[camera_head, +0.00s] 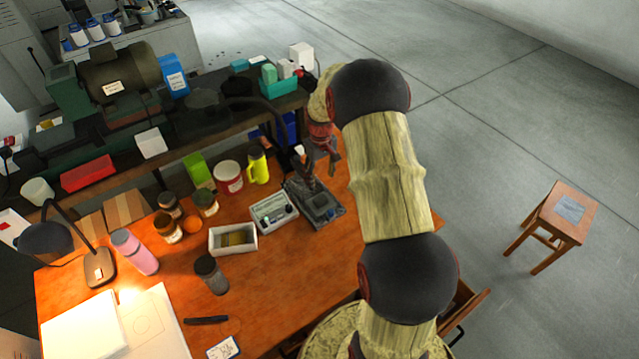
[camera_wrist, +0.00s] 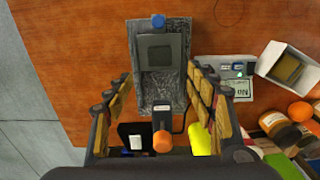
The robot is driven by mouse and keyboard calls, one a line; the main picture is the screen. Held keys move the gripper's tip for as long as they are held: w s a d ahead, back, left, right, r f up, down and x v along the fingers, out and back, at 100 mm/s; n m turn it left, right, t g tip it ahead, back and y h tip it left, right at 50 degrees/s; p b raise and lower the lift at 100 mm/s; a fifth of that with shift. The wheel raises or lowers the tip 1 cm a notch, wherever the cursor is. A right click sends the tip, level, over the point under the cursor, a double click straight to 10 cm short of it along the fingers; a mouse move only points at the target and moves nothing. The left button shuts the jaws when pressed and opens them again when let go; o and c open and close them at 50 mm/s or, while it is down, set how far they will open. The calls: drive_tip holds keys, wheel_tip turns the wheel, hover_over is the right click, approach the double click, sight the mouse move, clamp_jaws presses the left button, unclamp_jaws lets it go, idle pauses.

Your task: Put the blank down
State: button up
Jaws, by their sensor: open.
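A dark stone-like fixture plate (camera_head: 333,217) lies on the orange-brown table, and it also shows below my gripper in the wrist view (camera_wrist: 151,91). A flat dark grey square piece (camera_wrist: 160,53), which looks like the blank, lies on the fixture's far half. It shows as a small dark square in the head view (camera_head: 320,200). My gripper (camera_head: 323,155) is above the fixture, partly hidden by my arm. In the wrist view its fingers (camera_wrist: 163,97) are spread wide, with nothing between the tips. The square is beyond the fingertips, apart from them.
A grey instrument (camera_head: 275,211) stands left of the fixture. A white box (camera_head: 232,248) holds a brass-coloured block. A yellow mug (camera_head: 258,166), white-and-red tub (camera_head: 228,177) and several jars stand behind. A desk lamp (camera_head: 45,238) is at left. A stool (camera_head: 560,218) stands right.

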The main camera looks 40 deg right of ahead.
drive_tip(key=s+a+r+t, duration=0.1)
drive_tip(key=s+a+r, duration=0.2)
drive_tip(key=a+r, duration=0.6)
drive_tip(key=s+a+r+t, duration=0.15)
drive_tip(key=a+r, duration=0.35)
drive_tip(key=r, duration=0.7)
drive_tip(key=s+a+r+t, duration=0.1)
drive_tip(key=s+a+r, duration=0.2)
drive_tip(key=s, duration=0.4)
drive_tip(key=s+a+r+t, duration=0.1)
drive_tip(key=s+a+r, duration=0.2)
drive_tip(key=s+a, duration=0.2)
drive_tip(key=s+a+r+t, duration=0.1)
drive_tip(key=s+a+r, duration=0.2)
drive_tip(key=s, duration=0.6)
drive_tip(key=shift+a+n, duration=0.3)
drive_tip(key=shift+a, duration=0.45)
